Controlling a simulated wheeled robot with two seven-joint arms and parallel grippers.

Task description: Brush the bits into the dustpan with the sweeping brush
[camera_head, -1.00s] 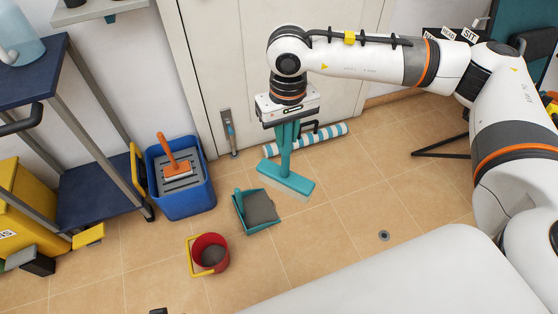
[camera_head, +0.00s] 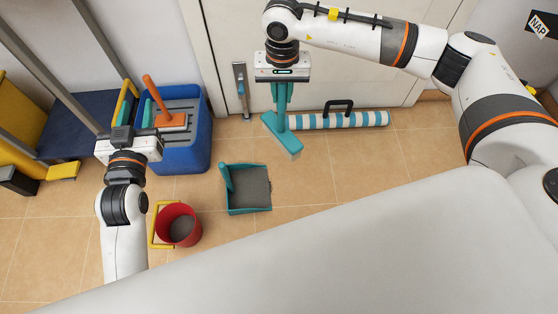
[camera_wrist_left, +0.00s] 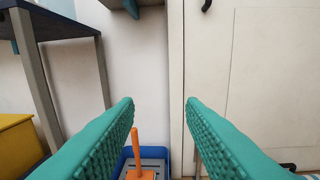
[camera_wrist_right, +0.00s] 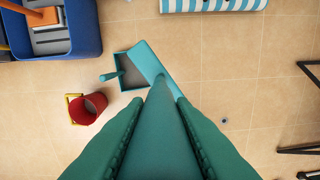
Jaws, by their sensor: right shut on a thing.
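The teal sweeping brush (camera_head: 283,138) is held upright by my right gripper (camera_head: 282,90), shut on its handle. Its head is low over or on the floor; I cannot tell whether it touches. The right wrist view shows the brush head (camera_wrist_right: 158,66) beside the dustpan. The teal dustpan (camera_head: 234,209), with a grey inside and an upright handle, lies on the tiles below and left of the brush in the head view. My left gripper (camera_head: 136,139) is open and empty near the blue bucket; its fingers stand apart in the left wrist view (camera_wrist_left: 160,125). I cannot make out any bits.
A red bucket (camera_head: 168,213) with a yellow handle stands left of the dustpan. A blue bucket (camera_head: 190,158) holding an orange-handled tool (camera_head: 170,120) stands behind my left gripper. A blue-and-white striped roll (camera_head: 350,119) lies by the door. Tiles right of the dustpan are clear.

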